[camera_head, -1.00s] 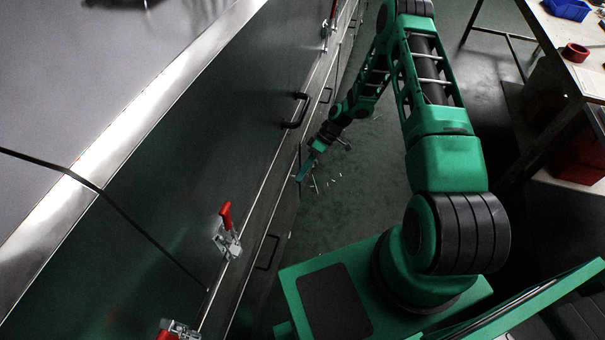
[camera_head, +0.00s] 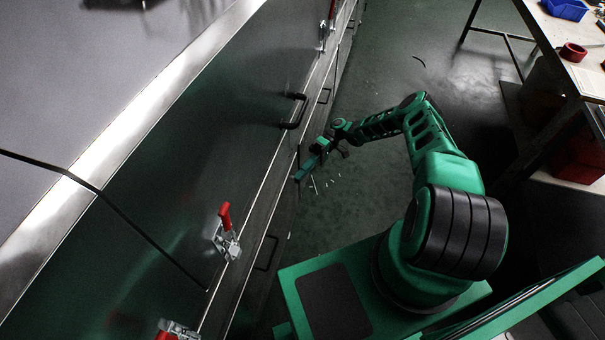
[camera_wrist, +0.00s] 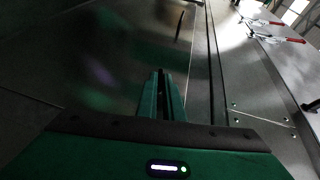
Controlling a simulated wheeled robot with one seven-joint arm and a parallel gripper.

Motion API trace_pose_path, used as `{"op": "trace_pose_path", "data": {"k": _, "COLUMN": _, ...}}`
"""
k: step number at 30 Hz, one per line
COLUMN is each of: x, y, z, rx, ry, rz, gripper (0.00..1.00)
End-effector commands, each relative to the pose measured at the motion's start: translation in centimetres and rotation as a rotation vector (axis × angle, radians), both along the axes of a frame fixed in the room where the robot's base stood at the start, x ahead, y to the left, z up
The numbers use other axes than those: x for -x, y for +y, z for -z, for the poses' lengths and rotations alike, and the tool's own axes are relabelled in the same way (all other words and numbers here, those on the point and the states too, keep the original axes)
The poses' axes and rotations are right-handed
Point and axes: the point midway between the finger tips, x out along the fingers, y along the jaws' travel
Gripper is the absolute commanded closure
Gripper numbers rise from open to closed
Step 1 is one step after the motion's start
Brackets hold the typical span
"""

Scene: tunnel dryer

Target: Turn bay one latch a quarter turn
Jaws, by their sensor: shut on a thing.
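My gripper (camera_head: 300,176) reaches the lower front of the dryer, low on the dark panel side and past the black bar handle (camera_head: 296,110). In the wrist view my gripper (camera_wrist: 161,78) has its two green fingers close together, pointing at the dark panel face. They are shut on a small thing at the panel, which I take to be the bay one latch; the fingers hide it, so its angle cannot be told.
Red-handled toggle clamps (camera_head: 226,236) stand along the dryer front; some also show in the wrist view (camera_wrist: 283,38). Small pale bits (camera_head: 327,184) lie on the floor. A workbench (camera_head: 575,45) with a blue bin (camera_head: 567,9) stands at right. Floor between is open.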

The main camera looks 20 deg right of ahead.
Motion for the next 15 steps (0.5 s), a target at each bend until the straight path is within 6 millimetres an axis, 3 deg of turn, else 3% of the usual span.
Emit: {"op": "trace_pose_path", "data": {"k": 15, "x": -0.17, "y": -0.06, "z": 0.78, "rx": -0.103, "ry": 0.151, "rz": 0.011, "gripper": 1.00}}
